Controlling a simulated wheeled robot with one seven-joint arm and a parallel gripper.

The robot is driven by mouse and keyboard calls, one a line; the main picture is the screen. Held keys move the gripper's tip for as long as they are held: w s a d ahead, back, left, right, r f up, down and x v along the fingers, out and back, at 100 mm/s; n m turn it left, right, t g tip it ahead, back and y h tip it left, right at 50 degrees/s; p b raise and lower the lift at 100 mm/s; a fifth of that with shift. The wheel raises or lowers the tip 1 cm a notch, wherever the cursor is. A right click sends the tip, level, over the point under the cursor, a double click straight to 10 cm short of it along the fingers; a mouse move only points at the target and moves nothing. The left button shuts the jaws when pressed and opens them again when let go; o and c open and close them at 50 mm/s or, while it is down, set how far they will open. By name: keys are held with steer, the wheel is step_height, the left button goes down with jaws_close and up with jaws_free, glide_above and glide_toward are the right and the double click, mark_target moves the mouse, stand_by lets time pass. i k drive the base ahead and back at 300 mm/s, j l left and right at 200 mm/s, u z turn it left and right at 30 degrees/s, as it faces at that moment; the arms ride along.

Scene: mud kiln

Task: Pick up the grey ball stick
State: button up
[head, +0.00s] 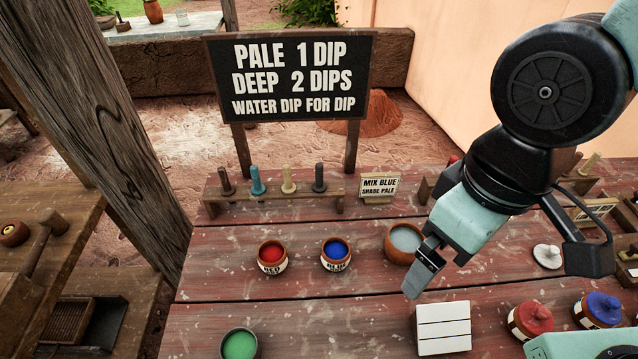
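A low wooden rack (275,197) at the back of the red plank table holds several upright sticks. The rightmost is a dark grey stick (319,178) with a rounded top; its lower end is hidden in the rack. To its left stand a cream stick (289,180), a teal stick (257,181) and a brown stick (226,181). My gripper (432,268) hangs over the table, in front and to the right of the rack, well apart from the grey stick. It is seen from the side, so its finger gap is unclear. No held thing shows.
A red pot (272,258), a blue pot (335,254) and a grey liquid bowl (401,243) stand before the rack. A sign reading "MIX BLUE SHADE PALE" (380,187) is right of it. A black board (291,78) rises behind. A white block (443,328) lies near my gripper.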

mark_target(318, 186)
steer(key=l+z, duration=0.3)
steer(key=z, duration=0.15)
steer(key=l+z, duration=0.3)
steer(key=z, duration=0.15)
steer(key=i+l+z, duration=0.15)
steer(key=z, duration=0.3)
steer(key=u, duration=2.3)
steer(key=i+j+u, duration=0.15)
steer(key=j, duration=0.25)
steer(key=j+u, duration=0.1)
steer(key=j, duration=0.25)
steer(key=i+j+u, duration=0.15)
steer(key=j, duration=0.2)
steer(key=i+j+u, duration=0.15)
steer(key=j, duration=0.2)
steer(key=i, duration=0.05)
